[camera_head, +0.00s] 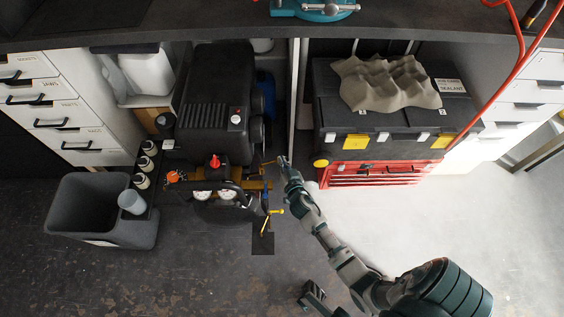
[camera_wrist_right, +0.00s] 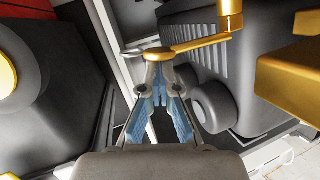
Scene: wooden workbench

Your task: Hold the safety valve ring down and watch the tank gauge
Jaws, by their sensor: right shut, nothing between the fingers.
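The black air compressor (camera_head: 205,120) stands on the floor under the bench, with two round white-faced gauges (camera_head: 203,195) on its near side. The gauge readings are too small to tell. A brass valve stem (camera_head: 271,162) sticks out to the right of the compressor. In the right wrist view the brass stem (camera_wrist_right: 205,43) runs to a thin silvery ring (camera_wrist_right: 138,47) at its end. My right gripper (camera_head: 282,161) is at that end. In the right wrist view its fingertips (camera_wrist_right: 159,56) are shut, right at the ring and overlapping it; contact is unclear.
A grey bin (camera_head: 100,205) stands left of the compressor. A black case (camera_head: 390,130) on a red toolbox (camera_head: 372,174) stands to the right, past a thin upright panel (camera_head: 294,100). A yellow-handled valve (camera_head: 275,212) sits below the brass stem. Floor is clear at right.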

